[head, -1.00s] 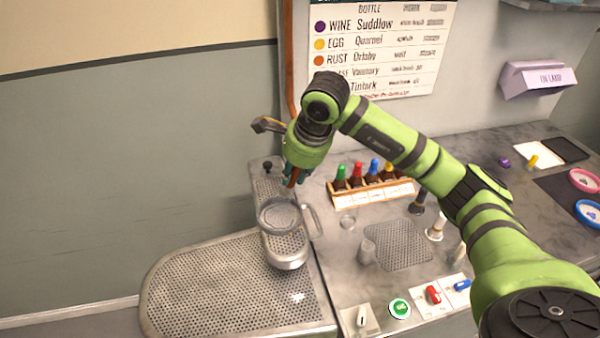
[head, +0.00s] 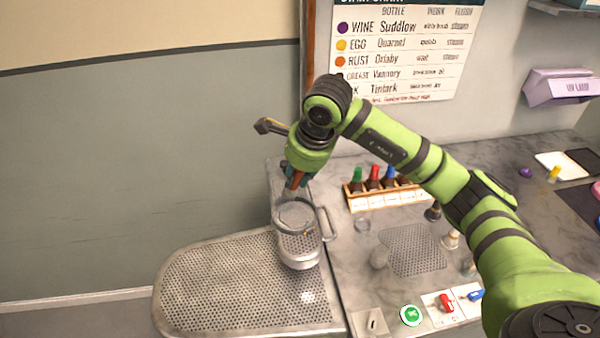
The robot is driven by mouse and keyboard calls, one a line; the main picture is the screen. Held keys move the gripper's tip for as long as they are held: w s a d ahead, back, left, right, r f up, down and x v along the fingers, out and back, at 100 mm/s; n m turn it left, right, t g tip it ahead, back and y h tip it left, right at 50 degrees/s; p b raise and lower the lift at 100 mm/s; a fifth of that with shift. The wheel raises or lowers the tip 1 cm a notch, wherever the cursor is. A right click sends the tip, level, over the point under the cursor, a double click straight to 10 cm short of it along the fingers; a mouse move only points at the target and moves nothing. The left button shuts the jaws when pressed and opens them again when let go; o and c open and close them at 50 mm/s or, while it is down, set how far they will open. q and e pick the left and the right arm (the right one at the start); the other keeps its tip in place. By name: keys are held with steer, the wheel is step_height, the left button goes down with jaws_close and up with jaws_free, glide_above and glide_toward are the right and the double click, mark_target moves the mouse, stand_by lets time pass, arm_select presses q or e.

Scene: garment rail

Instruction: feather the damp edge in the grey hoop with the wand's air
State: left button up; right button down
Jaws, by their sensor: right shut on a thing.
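The grey hoop (head: 313,229) lies on the small perforated arm (head: 303,258) of the spotting board. The cloth inside the hoop looks grey, and I cannot make out a damp edge. My right gripper (head: 295,186) comes from the right and points down just above the far side of the hoop. It is shut on the wand (head: 266,126), whose end sticks out to the upper left behind the gripper. The wand's tip is too small and too covered to tell apart clearly. My left gripper is not in view.
A wooden rack (head: 357,204) with several colour-capped bottles stands to the right. A perforated drain plate (head: 415,250), a small glass (head: 379,257), a green button (head: 411,315) and switches are on the counter. The large perforated board (head: 235,285) is bare.

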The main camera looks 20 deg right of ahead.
steer(key=shift+s+a, duration=0.2)
steer(key=shift+a, duration=0.3)
steer(key=shift+s+a, duration=0.2)
steer(key=shift+a, duration=0.3)
steer(key=shift+s+a+b, duration=0.2)
steer(key=shift+s, duration=0.6)
steer(key=shift+s+a+b, duration=0.15)
steer(key=shift+s+b, duration=0.05)
steer(key=shift+s, duration=0.55)
steer(key=shift+s+a+b, duration=0.2)
steer(key=shift+s, duration=0.6)
steer(key=shift+s+d, duration=0.1)
steer(key=shift+d, duration=0.05)
steer(key=shift+s+d+b, duration=0.55)
steer(key=shift+s+d, duration=0.2)
steer(key=shift+s, duration=0.05)
steer(key=shift+d, duration=0.1)
